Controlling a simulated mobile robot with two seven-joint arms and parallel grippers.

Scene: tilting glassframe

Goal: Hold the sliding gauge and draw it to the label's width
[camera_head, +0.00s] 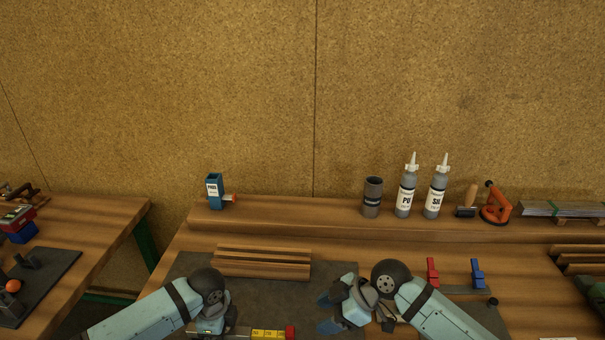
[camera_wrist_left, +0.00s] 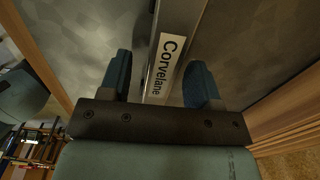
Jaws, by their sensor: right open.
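In the left wrist view, a metal bar with a white label reading "Corvelane" (camera_wrist_left: 168,62) runs between the two blue fingers of my left gripper (camera_wrist_left: 160,82). The fingers are apart, with a gap on the bar's left side; whether the right finger touches it I cannot tell. In the head view, my left gripper (camera_head: 212,326) is low on the grey mat, its fingers mostly hidden. Just right of it lies a yellow scale with a red end (camera_head: 272,333), perhaps part of the sliding gauge. My right gripper (camera_head: 323,313) is open and empty, right of the red end.
A grooved wooden block (camera_head: 262,262) lies behind my grippers. A blue box (camera_head: 215,191), a dark cup (camera_head: 372,197) and two bottles (camera_head: 406,192) stand on the back ledge. Red (camera_head: 432,271) and blue (camera_head: 477,273) clamps stand to the right. The mat between my arms is mostly clear.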

